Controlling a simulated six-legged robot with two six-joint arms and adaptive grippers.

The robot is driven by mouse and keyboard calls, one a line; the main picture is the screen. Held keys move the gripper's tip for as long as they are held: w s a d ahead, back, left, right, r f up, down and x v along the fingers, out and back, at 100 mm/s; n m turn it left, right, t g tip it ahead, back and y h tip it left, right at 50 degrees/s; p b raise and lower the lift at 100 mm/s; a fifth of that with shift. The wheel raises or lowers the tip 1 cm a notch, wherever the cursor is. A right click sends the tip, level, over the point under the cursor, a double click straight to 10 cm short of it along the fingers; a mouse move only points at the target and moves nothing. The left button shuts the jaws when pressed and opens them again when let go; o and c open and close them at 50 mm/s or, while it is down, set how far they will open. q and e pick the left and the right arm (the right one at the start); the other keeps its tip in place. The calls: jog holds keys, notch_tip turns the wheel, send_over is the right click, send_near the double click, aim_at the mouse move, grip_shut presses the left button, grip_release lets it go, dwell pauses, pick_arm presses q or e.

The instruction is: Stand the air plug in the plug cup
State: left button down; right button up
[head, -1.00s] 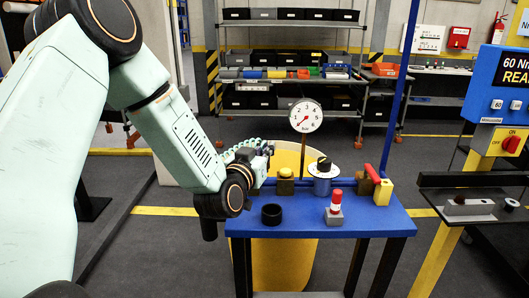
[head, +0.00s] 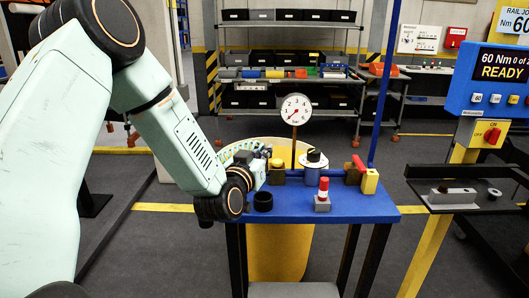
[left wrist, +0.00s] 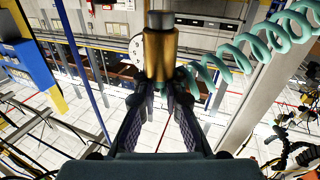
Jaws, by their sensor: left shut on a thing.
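My left gripper (left wrist: 160,105) is shut on the air plug (left wrist: 160,53), a brass cylinder with a grey end, in the left wrist view. A teal coiled hose (left wrist: 235,42) runs beside it. In the head view the left gripper (head: 262,162) is at the left end of the blue table (head: 290,212), and the plug in it is hard to make out. A short black open cup (head: 263,201), which looks like the plug cup, stands on the table's front left, below the gripper in the picture. Its inside looks dark. My right gripper is not in view.
On the table stand a brass fitting on a block (head: 277,178), a dial knob (head: 314,158), a red-topped post (head: 323,190) and a red-handled valve (head: 360,165). A pressure gauge (head: 296,110) rises behind. A yellow drum (head: 278,255) stands at the table. A control station (head: 490,80) is at right.

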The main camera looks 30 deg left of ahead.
pick_arm(q)
jog(key=shift+a+f, duration=0.1)
jog(key=shift+w+y, duration=0.1)
jog(key=shift+y, duration=0.2)
jog(key=shift+d+f+b, duration=0.3)
jog(key=shift+f+b, duration=0.35)
jog(key=shift+b, duration=0.1)
jog(key=f+b, duration=0.1)
jog(key=f, duration=0.1)
jog(key=f+b, duration=0.1)
jog(key=shift+a+f+b, duration=0.3)
jog(key=shift+f, duration=0.05)
jog(key=shift+d+f+b, duration=0.25)
jog(key=shift+f+b, duration=0.1)
jog(key=shift+a, duration=0.1)
jog(key=shift+a, duration=0.15)
jog(key=shift+d, duration=0.25)
jog(key=shift+a+n+y, duration=0.1)
jog(key=shift+n+y, duration=0.2)
